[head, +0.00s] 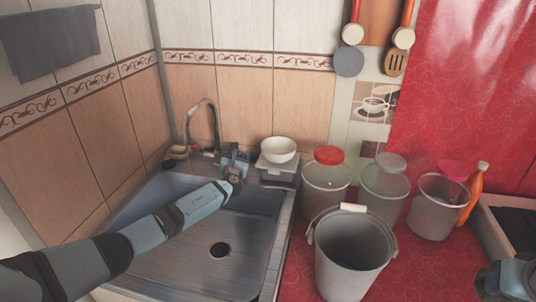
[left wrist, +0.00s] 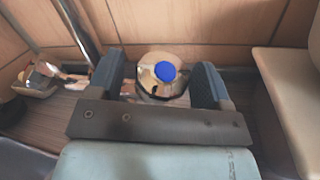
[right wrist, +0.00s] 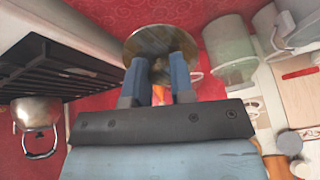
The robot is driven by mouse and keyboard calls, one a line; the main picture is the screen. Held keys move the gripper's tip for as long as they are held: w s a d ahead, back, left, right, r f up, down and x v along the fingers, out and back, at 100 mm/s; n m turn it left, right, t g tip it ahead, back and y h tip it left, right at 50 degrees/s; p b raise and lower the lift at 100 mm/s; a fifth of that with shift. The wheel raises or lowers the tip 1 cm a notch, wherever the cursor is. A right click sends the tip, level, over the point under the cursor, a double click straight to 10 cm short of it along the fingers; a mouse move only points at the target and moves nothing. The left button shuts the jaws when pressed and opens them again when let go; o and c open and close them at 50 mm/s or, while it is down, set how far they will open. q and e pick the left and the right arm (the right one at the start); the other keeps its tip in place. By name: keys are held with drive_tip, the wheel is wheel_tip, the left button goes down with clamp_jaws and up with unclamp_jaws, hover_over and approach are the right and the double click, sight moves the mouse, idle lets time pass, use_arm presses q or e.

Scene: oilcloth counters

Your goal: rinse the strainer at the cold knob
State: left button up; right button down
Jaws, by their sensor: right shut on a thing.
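The cold knob, a metallic knob with a blue cap (left wrist: 165,72), sits between the spread fingers of my left gripper (left wrist: 158,80). A gap shows on both sides of it. In the head view my left gripper (head: 236,165) is at the back of the sink by the tap, and it hides most of the knob. My right gripper (right wrist: 158,80) is shut on the strainer, a round brownish metallic dish (right wrist: 150,42), beyond its fingertips. In the head view part of my right gripper (head: 508,280) shows at the lower right edge; the strainer cannot be made out there.
The sink basin (head: 185,265) is empty, with a curved tap (head: 215,118) behind it. A grey bucket (head: 350,275), several lidded containers (head: 325,185) and an orange bottle (head: 473,190) stand right of the sink. A white bowl (head: 279,149) is at the back. A kettle (right wrist: 38,115) is near the stove grate (right wrist: 70,60).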

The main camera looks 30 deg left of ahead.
use_arm(q)
drive_tip(key=p+v, duration=0.1)
drive_tip(key=v, duration=1.1)
use_arm(e)
drive_tip(key=shift+r, duration=0.8)
use_arm(q)
drive_tip(key=shift+p, duration=0.3)
